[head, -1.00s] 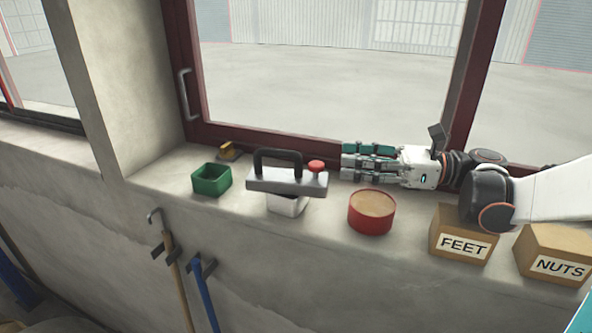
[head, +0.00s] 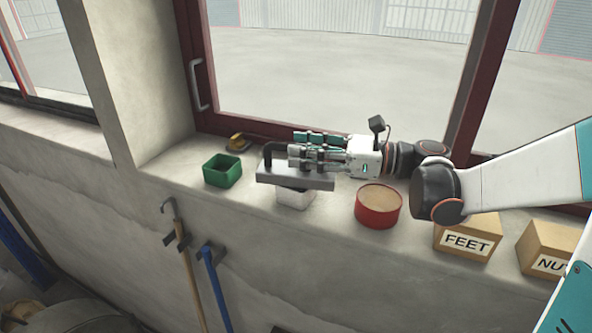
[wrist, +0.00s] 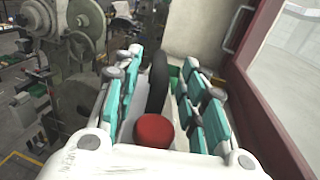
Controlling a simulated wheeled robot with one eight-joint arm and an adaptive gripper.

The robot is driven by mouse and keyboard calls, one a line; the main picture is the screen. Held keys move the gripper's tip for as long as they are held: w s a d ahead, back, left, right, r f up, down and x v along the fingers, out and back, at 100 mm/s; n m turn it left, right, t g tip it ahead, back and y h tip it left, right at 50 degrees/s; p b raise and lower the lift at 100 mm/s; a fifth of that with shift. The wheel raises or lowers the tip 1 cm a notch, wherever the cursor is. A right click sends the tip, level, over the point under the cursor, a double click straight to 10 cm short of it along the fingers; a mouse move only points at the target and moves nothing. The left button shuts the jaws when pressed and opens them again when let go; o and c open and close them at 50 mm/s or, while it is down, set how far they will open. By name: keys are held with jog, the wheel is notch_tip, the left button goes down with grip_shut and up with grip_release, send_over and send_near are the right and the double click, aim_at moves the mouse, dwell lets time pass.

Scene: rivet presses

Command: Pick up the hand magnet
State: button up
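The hand magnet is a grey bar (head: 296,181) with a black arched handle and a red knob. It rests on top of a white box (head: 294,198) on the window sill. My gripper (head: 306,146) is at the magnet from the right, its fingers level with the handle and hiding much of it and the knob. In the wrist view, the black handle (wrist: 157,82) and red knob (wrist: 154,131) lie between the two sets of teal fingers (wrist: 160,95). The fingers are spread, with a gap visible on the handle's sides.
A red round tin (head: 379,207) and cardboard boxes marked FEET (head: 467,238) and NUTS (head: 548,250) stand to the right. The window frame (head: 203,75) rises behind.

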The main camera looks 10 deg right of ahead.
jog(key=shift+x, duration=1)
grip_shut()
jog(key=shift+r, duration=0.15)
